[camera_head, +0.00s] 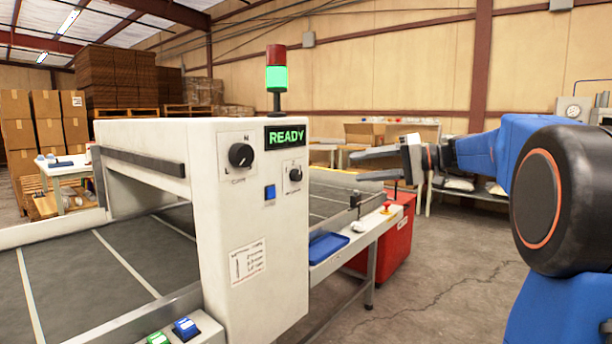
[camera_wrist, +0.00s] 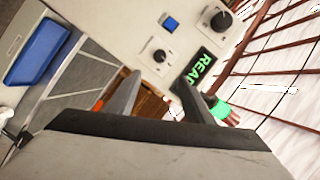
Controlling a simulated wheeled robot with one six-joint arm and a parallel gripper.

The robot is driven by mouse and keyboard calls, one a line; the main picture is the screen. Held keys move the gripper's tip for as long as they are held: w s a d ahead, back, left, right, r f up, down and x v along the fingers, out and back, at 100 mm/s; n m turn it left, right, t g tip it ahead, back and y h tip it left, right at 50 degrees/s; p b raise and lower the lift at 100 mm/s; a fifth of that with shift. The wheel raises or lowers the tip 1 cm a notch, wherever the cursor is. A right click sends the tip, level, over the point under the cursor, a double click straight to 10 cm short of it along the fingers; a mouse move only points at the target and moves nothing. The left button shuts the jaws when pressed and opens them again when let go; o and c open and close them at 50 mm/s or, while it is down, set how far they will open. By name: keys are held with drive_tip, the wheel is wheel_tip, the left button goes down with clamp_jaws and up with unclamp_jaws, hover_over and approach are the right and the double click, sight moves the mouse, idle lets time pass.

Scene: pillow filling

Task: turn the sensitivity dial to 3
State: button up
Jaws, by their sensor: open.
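The white machine housing (camera_head: 225,190) carries two round black dials. The larger dial (camera_head: 241,155) is on the left of the panel, with small letters around it. The smaller dial (camera_head: 295,174) sits under the green READY display (camera_head: 285,136). The labels are too small to tell which is the sensitivity dial or read its setting. In the wrist view the small dial (camera_wrist: 160,56) and the large dial (camera_wrist: 220,20) lie beyond my fingers. My gripper (camera_head: 358,165) is open and empty, right of the panel and apart from both dials; its fingers also show in the wrist view (camera_wrist: 158,80).
A blue button (camera_head: 270,192) sits between the dials. A signal lamp (camera_head: 276,78) glows green on top. A blue tray (camera_head: 328,246) lies on the side ledge, near a red cabinet (camera_head: 398,238). A grey conveyor belt (camera_head: 90,270) runs through the machine. Floor at right is clear.

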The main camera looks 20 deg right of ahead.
sight(300, 175)
drive_tip(key=x, duration=1.7)
drive_tip(key=c, duration=1)
